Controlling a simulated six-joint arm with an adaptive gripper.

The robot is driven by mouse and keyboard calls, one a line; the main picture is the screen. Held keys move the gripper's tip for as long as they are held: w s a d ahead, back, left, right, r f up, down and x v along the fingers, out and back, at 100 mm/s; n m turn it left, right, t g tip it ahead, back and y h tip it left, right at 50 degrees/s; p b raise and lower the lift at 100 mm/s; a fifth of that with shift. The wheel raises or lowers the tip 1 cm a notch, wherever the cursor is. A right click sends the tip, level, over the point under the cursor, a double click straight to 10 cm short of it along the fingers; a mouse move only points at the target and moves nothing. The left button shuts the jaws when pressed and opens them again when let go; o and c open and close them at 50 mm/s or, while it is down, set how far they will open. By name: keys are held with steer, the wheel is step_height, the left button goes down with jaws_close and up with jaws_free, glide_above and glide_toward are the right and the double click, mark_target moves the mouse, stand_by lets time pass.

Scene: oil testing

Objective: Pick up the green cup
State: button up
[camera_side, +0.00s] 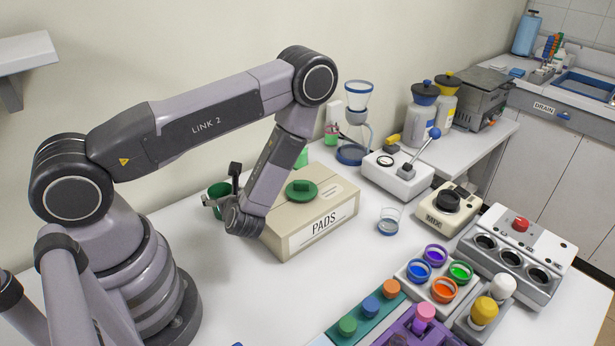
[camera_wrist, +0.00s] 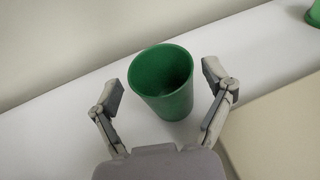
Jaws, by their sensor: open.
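The green cup (camera_wrist: 172,106) stands on the white table in the wrist view, its open mouth facing up toward the camera. My gripper (camera_wrist: 168,82) is open, with one finger on each side of the cup and a visible gap at both sides. In the side view the green cup (camera_side: 217,193) shows at the left of the pads box, partly hidden by my gripper (camera_side: 212,203).
A wall runs behind the cup.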

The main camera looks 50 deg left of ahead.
mark_target(218, 187)
steer(key=x, duration=0.4)
steer(key=shift+a, duration=0.2)
steer(key=shift+c, duration=0.3)
steer(key=c, duration=0.9)
